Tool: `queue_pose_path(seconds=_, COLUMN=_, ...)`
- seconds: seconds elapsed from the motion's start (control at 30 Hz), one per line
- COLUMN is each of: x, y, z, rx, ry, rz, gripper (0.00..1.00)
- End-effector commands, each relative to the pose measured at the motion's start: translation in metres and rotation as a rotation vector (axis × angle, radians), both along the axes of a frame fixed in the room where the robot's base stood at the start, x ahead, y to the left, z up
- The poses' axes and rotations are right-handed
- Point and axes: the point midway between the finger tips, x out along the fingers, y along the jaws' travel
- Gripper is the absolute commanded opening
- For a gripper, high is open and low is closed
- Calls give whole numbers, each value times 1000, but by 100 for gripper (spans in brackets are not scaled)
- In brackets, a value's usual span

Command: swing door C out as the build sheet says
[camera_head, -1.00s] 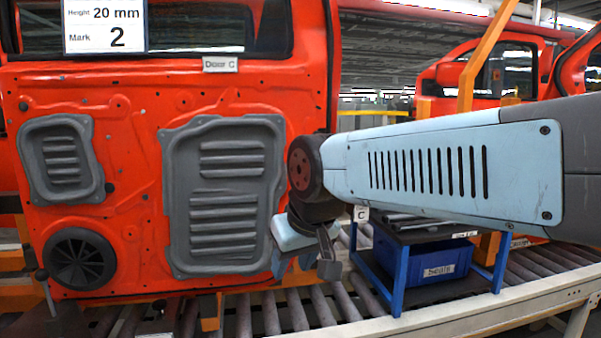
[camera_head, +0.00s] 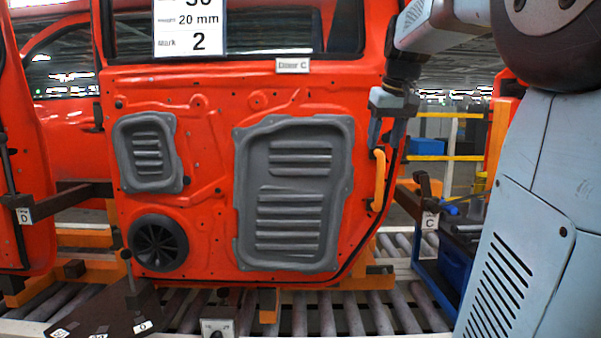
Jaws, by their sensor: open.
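Door C (camera_head: 215,120) is a red door panel, facing me, with two grey ribbed covers and a round black speaker. Its label plate "Door C" (camera_head: 292,66) sits below the window opening. The build sheet (camera_head: 189,28) hangs over the window; I read "20 mm" and "Mark 2", and its top is cut off. An orange handle (camera_head: 379,180) stands on the door's right edge. My gripper (camera_head: 387,132) is open, pointing down, just above the handle's top. I cannot tell whether it touches the door.
A black arm with a "D" tag (camera_head: 25,215) is at the left, and a "C" tag (camera_head: 430,221) hangs at the right. A blue cart (camera_head: 440,285) stands at the lower right. Rollers (camera_head: 330,315) run below the door.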

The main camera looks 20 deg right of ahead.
Motion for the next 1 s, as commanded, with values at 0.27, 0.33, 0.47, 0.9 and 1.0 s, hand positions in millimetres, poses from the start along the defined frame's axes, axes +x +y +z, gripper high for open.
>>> queue_pose_path(seconds=0.27, x=23, y=-37, z=20, rx=7, ry=8, rz=-5, gripper=48)
queue_pose_path(seconds=0.33, x=25, y=-39, z=18, rx=7, ry=9, rz=-5, gripper=48)
queue_pose_path(seconds=0.47, x=30, y=-39, z=5, rx=8, ry=10, rz=-4, gripper=48)
queue_pose_path(seconds=0.9, x=59, y=-41, z=-66, rx=9, ry=11, rz=-4, gripper=48)
queue_pose_path(seconds=1.0, x=64, y=-41, z=-80, rx=9, ry=10, rz=-3, gripper=48)
